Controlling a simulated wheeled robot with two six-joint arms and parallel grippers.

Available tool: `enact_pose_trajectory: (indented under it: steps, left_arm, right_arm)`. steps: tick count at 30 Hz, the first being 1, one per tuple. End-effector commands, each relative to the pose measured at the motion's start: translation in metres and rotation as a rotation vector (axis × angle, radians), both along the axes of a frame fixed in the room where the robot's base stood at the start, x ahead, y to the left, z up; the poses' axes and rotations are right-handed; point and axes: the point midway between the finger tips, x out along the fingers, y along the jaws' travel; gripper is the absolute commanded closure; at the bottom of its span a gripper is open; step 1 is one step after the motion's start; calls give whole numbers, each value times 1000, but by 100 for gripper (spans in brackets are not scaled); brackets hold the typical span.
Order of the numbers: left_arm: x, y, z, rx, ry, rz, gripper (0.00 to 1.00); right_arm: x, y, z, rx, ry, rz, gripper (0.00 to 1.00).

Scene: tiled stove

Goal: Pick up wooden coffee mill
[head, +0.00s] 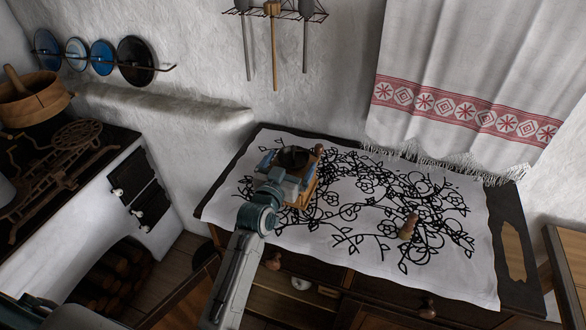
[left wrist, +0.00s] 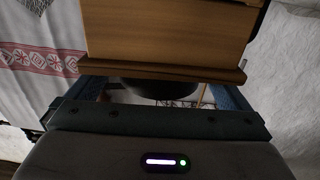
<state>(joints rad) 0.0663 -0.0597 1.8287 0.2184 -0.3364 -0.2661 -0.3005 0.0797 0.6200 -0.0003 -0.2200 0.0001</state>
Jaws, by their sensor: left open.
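The wooden coffee mill (head: 308,191) stands on the cloth-covered cabinet top, with a light wooden box body, a dark metal bowl on top and a wooden crank knob. My left gripper (head: 284,172) is at the mill, hiding part of its body in the head view. In the left wrist view the mill's box (left wrist: 165,35) fills the upper middle, with a brown ledge and the dark bowl below it. My left gripper (left wrist: 160,86) is open, with one finger on each side of the mill. Contact cannot be told. My right gripper is not in view.
A white cloth (head: 350,262) with black floral embroidery covers the cabinet top. A small turned wooden item (head: 408,226) lies on it to the right. A white towel (head: 470,60) with a red band hangs behind. The stove (head: 120,150) is at the left.

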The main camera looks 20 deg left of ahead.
Motion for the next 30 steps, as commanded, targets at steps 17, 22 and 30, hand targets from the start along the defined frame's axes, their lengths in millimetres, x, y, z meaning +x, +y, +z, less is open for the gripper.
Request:
enact_pose_trajectory:
  steps: [17, 22, 30]
  left_arm:
    - [13, -1, 0, 0, 0, 0, 37]
    - [13, -1, 0, 0, 0, 0, 71]
    - [13, -1, 3, 0, -6, 1, 90]
  right_arm:
    - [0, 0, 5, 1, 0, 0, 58]
    - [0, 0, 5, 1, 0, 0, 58]
    - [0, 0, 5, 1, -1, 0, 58]
